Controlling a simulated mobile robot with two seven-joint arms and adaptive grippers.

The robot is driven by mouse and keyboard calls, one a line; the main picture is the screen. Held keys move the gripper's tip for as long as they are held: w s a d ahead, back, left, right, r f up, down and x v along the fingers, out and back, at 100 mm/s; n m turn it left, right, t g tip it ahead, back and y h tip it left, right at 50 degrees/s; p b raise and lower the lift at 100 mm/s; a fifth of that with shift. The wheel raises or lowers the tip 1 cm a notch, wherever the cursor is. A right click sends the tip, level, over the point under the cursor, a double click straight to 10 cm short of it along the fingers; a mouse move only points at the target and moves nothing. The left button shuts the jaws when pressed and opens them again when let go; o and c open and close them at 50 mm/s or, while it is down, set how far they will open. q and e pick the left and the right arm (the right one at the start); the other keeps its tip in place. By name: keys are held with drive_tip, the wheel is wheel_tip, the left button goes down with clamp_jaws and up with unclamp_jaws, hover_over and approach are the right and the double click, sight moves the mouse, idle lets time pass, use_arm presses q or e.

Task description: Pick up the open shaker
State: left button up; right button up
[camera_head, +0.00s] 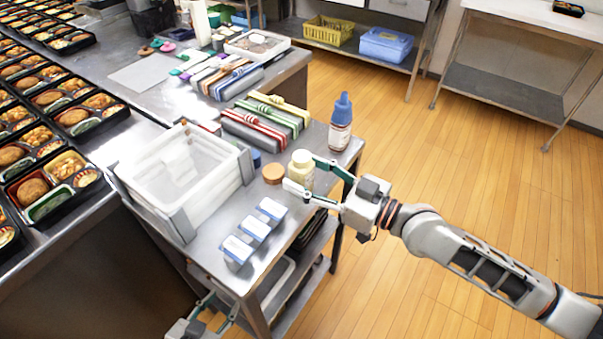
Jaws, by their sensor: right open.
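A small cream-yellow shaker (301,166) stands upright near the right edge of the metal cart top (222,214). A round orange-brown lid or disc (273,174) lies just left of it; I cannot tell whether it belongs to the shaker. My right gripper (304,174) reaches in from the right with its green-and-white fingers open, one on the far side of the shaker and one on the near side. Contact cannot be made out, and the near finger hides the shaker's lower part. My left gripper (218,303) is low at the bottom edge, beside the cart, with its fingers apart and empty.
A blue-capped bottle (340,125) stands behind the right gripper. Three small blue-white boxes (255,229) sit in front. Bento trays (60,170) fill the left counter.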

sight(302, 156)
drive_tip(key=shift+w+a+r, duration=0.15)
drive_tip(key=shift+w+a, duration=0.2)
drive_tip(key=shift+a, duration=0.2)
drive_tip(key=c, duration=1.2)
drive_tip(key=shift+c, duration=0.2)
drive_tip(key=shift+r+p, duration=0.45)
drive_tip(key=shift+r, duration=0.1)
wheel_tip(302, 156, up, 8)
drive_tip(key=p, duration=0.4)
drive_tip(key=shift+r, duration=0.1)
wheel_tip(302, 156, up, 11)
drive_tip(key=p, duration=0.2)
drive_tip(key=shift+f, duration=0.2)
